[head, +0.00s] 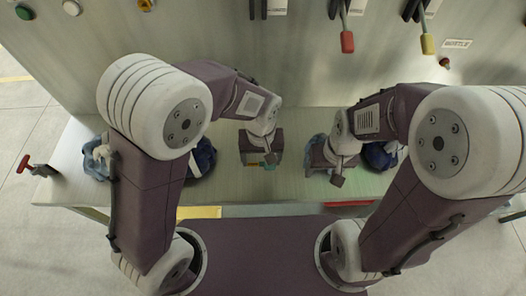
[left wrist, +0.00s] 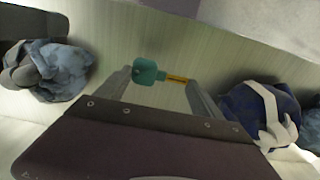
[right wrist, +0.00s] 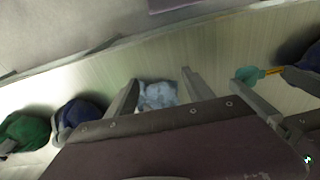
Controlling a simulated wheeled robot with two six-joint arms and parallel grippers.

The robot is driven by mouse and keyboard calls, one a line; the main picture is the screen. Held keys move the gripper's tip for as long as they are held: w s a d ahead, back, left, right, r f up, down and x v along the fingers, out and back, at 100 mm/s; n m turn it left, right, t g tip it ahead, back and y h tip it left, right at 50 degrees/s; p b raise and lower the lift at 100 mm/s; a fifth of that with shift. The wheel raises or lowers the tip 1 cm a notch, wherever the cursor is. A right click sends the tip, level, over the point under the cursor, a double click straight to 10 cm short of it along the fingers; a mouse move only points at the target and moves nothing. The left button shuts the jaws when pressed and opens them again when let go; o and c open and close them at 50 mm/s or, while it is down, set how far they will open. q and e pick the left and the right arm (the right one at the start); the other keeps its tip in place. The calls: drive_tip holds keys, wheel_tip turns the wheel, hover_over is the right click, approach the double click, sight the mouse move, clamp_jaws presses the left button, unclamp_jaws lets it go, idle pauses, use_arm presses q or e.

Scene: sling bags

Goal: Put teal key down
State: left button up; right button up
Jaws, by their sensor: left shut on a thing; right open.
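The teal key (left wrist: 147,72) has a teal head and a yellow-orange shaft. My left gripper (head: 264,164) is shut on it, and the key lies crosswise between the fingers in the left wrist view. It shows as a small teal patch in the head view (head: 269,167) and at the right in the right wrist view (right wrist: 248,74). Whether the key touches the tabletop (head: 230,178) below cannot be told. My right gripper (right wrist: 160,82) is open over the table; a light blue bag (right wrist: 158,96) shows between its fingers, partly hidden.
Dark blue bags lie left (head: 203,158) and right (head: 380,155) on the table, and a grey-blue bag (head: 96,158) at its left end. A green bag (right wrist: 24,132) shows in the right wrist view. A panel with red (head: 347,42) and yellow (head: 427,44) handles stands behind.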

use_arm(q)
hover_over(259, 160)
wheel_tip(259, 160, down, 3)
drive_tip(key=shift+a+f, duration=0.1)
wheel_tip(259, 160, down, 4)
drive_tip(key=shift+s+r+p, duration=0.1)
drive_tip(key=shift+s+p, duration=0.05)
drive_tip(key=shift+p, duration=0.35)
drive_tip(key=shift+f, duration=0.25)
drive_tip(key=o, duration=1.3)
drive_tip(key=r, duration=1.2)
drive_tip(key=shift+s+r, duration=0.2)
drive_tip(key=shift+s, duration=0.05)
drive_tip(key=shift+a, duration=0.15)
